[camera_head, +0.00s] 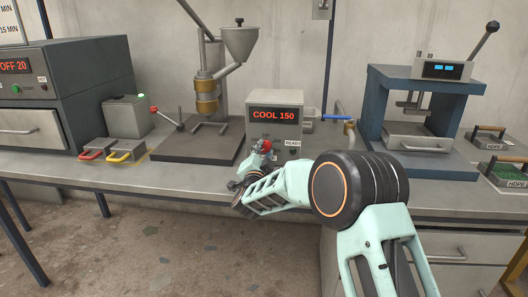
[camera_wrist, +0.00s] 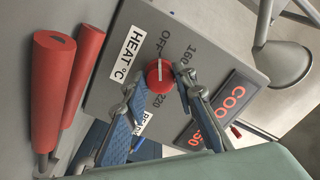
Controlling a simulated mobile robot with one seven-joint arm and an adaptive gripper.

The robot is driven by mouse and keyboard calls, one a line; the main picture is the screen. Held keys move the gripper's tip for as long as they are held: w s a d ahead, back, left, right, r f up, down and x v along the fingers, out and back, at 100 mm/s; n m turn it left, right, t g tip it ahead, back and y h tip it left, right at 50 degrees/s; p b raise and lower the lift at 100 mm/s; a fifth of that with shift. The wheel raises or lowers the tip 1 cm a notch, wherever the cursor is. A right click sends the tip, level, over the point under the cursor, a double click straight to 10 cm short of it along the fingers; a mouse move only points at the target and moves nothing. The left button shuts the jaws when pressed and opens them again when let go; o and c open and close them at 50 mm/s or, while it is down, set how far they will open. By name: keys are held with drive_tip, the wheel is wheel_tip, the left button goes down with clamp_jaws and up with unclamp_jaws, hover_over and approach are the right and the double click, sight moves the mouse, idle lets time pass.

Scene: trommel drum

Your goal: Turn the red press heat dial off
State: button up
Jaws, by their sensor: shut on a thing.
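The red heat dial (camera_wrist: 159,73) is on the front of the grey control box (camera_wrist: 112,90), beside the "HEAT °C" label and the marks OFF, 160 and 220. A white line on the dial lies roughly along the direction of the OFF mark. My gripper (camera_wrist: 161,84) is shut on the dial, one finger on each side. In the head view the box (camera_head: 273,108) reads "COOL 150", and the red dial (camera_head: 267,145) shows at its lower left, partly hidden by my gripper (camera_head: 262,152).
The drill-like press with a hopper (camera_head: 239,42) stands left of the box, with a red-knobbed lever (camera_head: 166,115). A blue-framed press (camera_head: 375,104) stands to the right. Two red cylinders (camera_wrist: 54,85) are close at the left in the wrist view.

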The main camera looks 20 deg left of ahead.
drive_tip(key=o, duration=1.2)
drive_tip(key=shift+c, duration=0.2)
drive_tip(key=v, duration=1.2)
